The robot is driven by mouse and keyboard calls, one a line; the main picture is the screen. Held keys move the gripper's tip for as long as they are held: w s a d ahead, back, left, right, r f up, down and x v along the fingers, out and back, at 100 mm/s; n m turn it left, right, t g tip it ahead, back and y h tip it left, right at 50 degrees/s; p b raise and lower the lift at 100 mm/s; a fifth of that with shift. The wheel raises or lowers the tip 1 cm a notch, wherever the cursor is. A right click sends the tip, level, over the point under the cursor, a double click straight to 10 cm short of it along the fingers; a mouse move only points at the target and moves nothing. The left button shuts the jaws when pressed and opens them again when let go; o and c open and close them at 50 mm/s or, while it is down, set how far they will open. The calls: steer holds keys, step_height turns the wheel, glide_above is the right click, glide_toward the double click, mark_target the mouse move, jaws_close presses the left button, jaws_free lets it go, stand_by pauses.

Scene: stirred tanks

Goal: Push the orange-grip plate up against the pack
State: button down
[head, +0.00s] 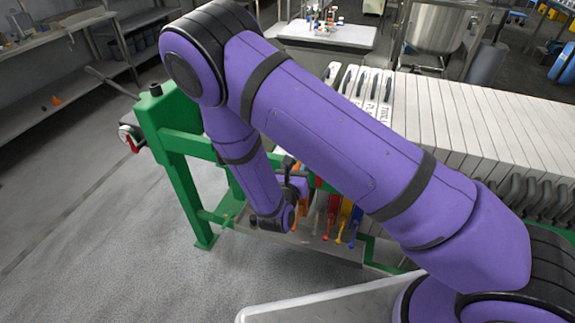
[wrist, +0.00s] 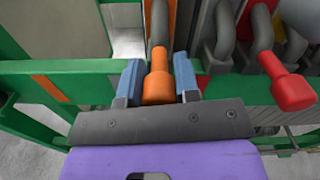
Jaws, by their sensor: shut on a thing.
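In the wrist view, my gripper (wrist: 158,85) has its two blue-grey fingers closed on either side of the orange grip (wrist: 157,88). The orange-grip plate (wrist: 159,20) shows as an orange edge beyond the grip, with a grey curved handle bar in front of it. The pack of pale plates (head: 470,120) runs to the right in the head view. To the right in the wrist view is a red grip (wrist: 292,92) on another plate's handle. In the head view my arm hides most of the gripper and the orange-grip plate.
A green frame (head: 180,150) carries the plates, and a green rail (wrist: 60,68) runs behind the grip. Coloured handles (head: 340,232) hang over a grey tray (head: 310,245) below. Open grey floor (head: 100,240) lies to the left.

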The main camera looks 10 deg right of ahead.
steer(key=shift+s+d, duration=0.45)
steer(key=shift+d, duration=0.25)
steer(key=shift+s+d, duration=0.4)
steer(key=shift+d, duration=0.3)
steer(key=c, duration=0.8)
jaws_free()
steer(key=shift+d, duration=0.1)
steer(key=shift+c, duration=0.2)
steer(key=shift+s, duration=0.1)
steer(key=v, duration=1)
steer(key=shift+s+a, duration=0.25)
steer(key=shift+s, duration=0.1)
